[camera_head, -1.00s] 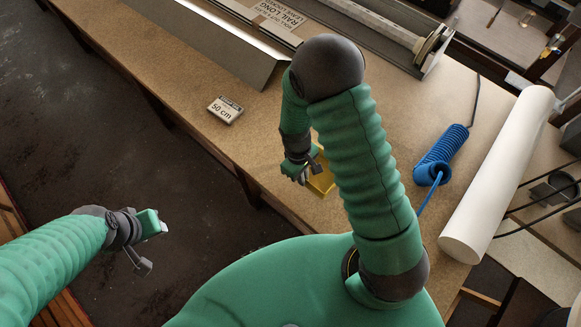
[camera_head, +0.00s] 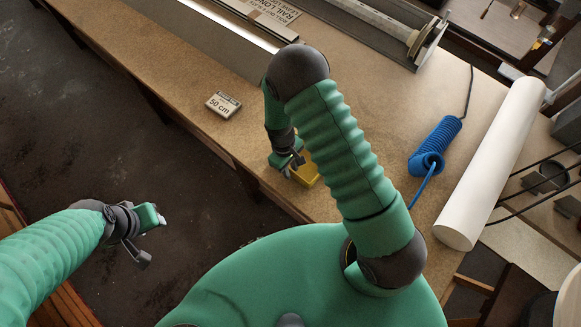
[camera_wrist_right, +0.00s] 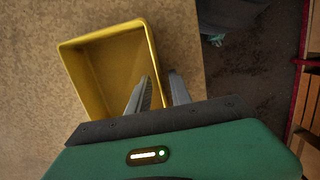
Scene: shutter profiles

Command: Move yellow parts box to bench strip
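The yellow parts box (camera_head: 308,174) sits on the brown bench (camera_head: 370,110) near its front edge, partly hidden by my right arm and gripper. In the right wrist view the box (camera_wrist_right: 105,70) is open-topped and looks empty. My right gripper (camera_head: 292,166) is at the box; in the wrist view its two fingers (camera_wrist_right: 160,80) are apart, one inside the box and one outside, with the box's right wall between them. I cannot tell whether they touch the wall. My left gripper (camera_head: 160,240) is open and empty over the dark floor. I cannot tell which part of the bench is the strip.
A 50 cm label block (camera_head: 222,104) lies near the bench's front edge. Long metal profiles (camera_head: 215,35) lie along the back. A blue coiled hose (camera_head: 434,146) and a white roll (camera_head: 492,165) are at the right. Bench between the label and box is clear.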

